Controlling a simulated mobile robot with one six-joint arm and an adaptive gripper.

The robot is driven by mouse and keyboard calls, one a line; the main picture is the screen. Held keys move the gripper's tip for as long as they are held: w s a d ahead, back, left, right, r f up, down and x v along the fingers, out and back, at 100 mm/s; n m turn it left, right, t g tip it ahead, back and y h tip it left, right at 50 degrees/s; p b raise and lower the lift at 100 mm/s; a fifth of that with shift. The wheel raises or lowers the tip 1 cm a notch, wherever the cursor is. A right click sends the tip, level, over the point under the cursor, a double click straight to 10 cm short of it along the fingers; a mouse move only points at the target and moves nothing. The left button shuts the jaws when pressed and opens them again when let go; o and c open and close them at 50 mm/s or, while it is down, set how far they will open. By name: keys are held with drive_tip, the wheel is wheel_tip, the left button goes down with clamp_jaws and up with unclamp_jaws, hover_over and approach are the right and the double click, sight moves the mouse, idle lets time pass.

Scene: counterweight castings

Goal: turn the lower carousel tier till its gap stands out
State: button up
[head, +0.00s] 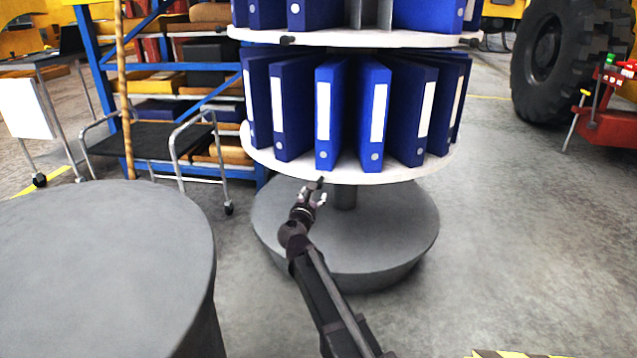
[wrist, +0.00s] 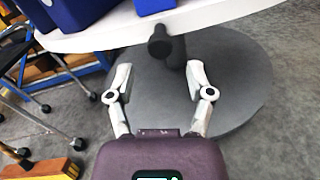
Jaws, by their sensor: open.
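The lower carousel tier (head: 352,174) is a white disc holding several upright blue binders (head: 374,115) with white labels, fanned around it. Only narrow wedges show between the binders; no wide gap is seen on the side facing me. A dark knob (wrist: 160,42) sticks out from the tier's rim (wrist: 110,36). My gripper (head: 313,195) is just below the front rim in the head view. In the wrist view my gripper (wrist: 158,68) is open and empty, its fingers spread either side of the knob's line. Contact with the knob cannot be told.
The upper tier (head: 340,38) holds more binders and rim knobs. The grey carousel base (head: 345,230) stands below. A round grey table (head: 100,260) is at left, with a trolley (head: 150,145) behind. Open floor lies right, a big tyre (head: 550,60) beyond.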

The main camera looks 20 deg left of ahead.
sight(320, 187)
drive_tip(key=w, duration=0.5)
drive_tip(key=w+a, duration=0.1)
drive_tip(key=w, duration=0.1)
drive_tip(key=shift+w, duration=0.25)
clamp_jaws()
drive_tip(key=shift+a, duration=0.5)
drive_tip(key=shift+s+d, duration=0.1)
drive_tip(key=shift+d, duration=0.65)
